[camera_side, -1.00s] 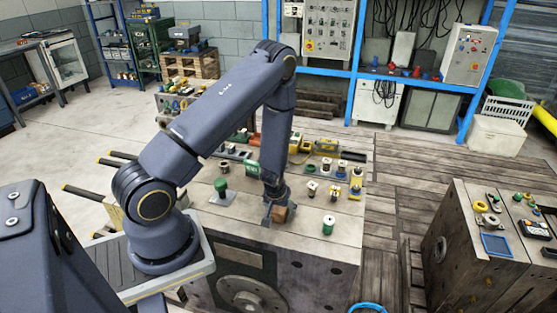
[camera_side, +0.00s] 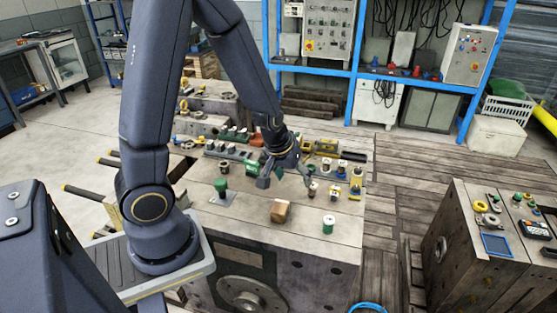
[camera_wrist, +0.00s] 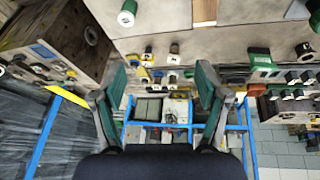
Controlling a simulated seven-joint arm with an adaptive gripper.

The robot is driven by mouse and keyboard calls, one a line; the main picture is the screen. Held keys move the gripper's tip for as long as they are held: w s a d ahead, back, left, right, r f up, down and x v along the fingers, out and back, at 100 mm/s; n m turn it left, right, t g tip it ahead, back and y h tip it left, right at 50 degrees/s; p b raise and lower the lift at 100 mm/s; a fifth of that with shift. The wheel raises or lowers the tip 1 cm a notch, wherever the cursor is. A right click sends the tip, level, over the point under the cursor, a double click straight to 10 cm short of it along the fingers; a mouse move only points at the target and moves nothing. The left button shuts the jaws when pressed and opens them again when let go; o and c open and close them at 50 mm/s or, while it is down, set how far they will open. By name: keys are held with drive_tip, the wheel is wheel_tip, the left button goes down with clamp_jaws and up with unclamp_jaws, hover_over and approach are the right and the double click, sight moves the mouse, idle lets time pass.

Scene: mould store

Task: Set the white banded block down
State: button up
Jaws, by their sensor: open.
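A brown wooden block (camera_side: 281,211) rests on the flat top of the big grey mould block (camera_side: 255,222), near its front edge.
A green knob on a plate (camera_side: 222,188) is to the left. Several small spools and yellow-based parts (camera_side: 340,178) stand at the back right. The top around the block is clear.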

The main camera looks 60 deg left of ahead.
drive_tip(key=s+d+r+m, duration=0.3)
drive_tip(key=s+r, duration=0.3)
drive_tip(key=r, duration=0.3)
drive_tip(key=s+d+r+m+t+h, duration=0.1)
drive_tip(key=s+d+r+m, duration=0.3)
drive_tip(key=s+r, duration=0.3)
wheel_tip(320, 180, up, 3)
drive_tip(key=shift+d+r, duration=0.1)
drive_tip(key=shift+d, duration=0.45)
